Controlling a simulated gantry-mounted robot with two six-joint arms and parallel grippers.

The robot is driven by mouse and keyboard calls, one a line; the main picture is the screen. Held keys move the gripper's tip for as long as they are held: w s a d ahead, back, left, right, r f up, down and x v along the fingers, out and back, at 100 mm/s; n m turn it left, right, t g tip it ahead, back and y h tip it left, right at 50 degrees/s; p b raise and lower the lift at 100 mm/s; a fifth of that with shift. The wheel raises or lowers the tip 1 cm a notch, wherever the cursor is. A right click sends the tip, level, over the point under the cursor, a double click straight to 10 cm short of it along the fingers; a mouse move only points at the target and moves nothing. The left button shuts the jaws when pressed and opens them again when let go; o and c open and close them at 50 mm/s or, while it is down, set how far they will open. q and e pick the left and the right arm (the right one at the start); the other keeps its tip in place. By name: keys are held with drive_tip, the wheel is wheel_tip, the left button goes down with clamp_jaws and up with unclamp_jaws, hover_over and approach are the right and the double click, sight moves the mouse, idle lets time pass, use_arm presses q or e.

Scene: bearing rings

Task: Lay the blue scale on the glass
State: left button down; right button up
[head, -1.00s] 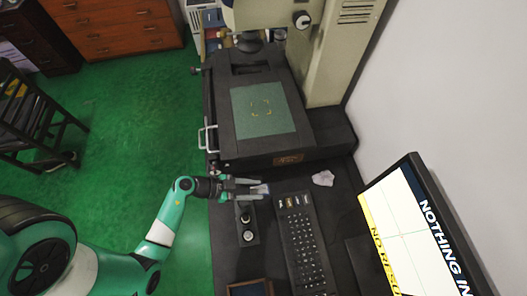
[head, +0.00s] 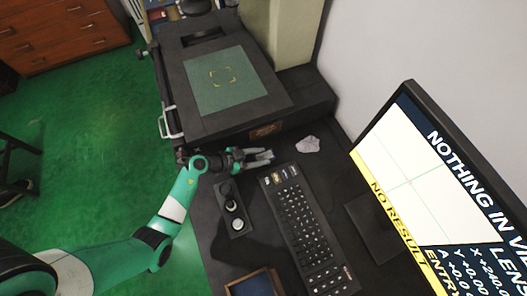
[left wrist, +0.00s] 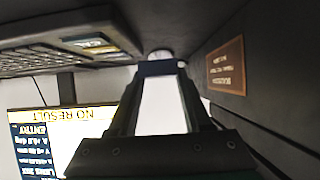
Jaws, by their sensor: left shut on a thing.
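My left gripper (head: 262,156) is shut on a small blue-grey piece (head: 267,155), seemingly the blue scale, held between the fingertips. It is just in front of the microscope's base, above the far end of the keyboard. In the left wrist view the fingers (left wrist: 160,72) close on a dark bar (left wrist: 158,68); its markings cannot be read. The glass (head: 214,88) is a grey-green plate with yellow corner marks on the dark stage, behind and left of the gripper. Nothing lies on it. My right gripper is not in view.
A black keyboard (head: 302,222) lies below the gripper, with a knobbed control box (head: 232,208) to its left. A crumpled pale cloth (head: 307,145) is to the right. The monitor (head: 420,190) reads "NO RESULT". A metal handle (head: 168,124) is at the stage's left.

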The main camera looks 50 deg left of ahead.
sight(264, 159)
use_arm(q)
drive_tip(key=shift+w+f, duration=0.4)
drive_tip(key=shift+f, duration=0.25)
drive_tip(key=shift+w, duration=0.15)
drive_tip(key=shift+w+f+b, duration=0.15)
drive_tip(key=shift+f+b, duration=0.15)
drive_tip(key=shift+b, duration=0.15)
drive_tip(key=f+b, duration=0.3)
drive_tip(key=shift+w+f+b, duration=0.25)
drive_tip(key=shift+f+b, duration=0.05)
drive_tip(key=shift+b, duration=0.1)
drive_tip(key=shift+r, duration=0.2)
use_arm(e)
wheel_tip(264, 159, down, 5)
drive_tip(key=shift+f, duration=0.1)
use_arm(q)
drive_tip(key=shift+f, duration=0.1)
drive_tip(key=c, duration=0.6)
unclamp_jaws()
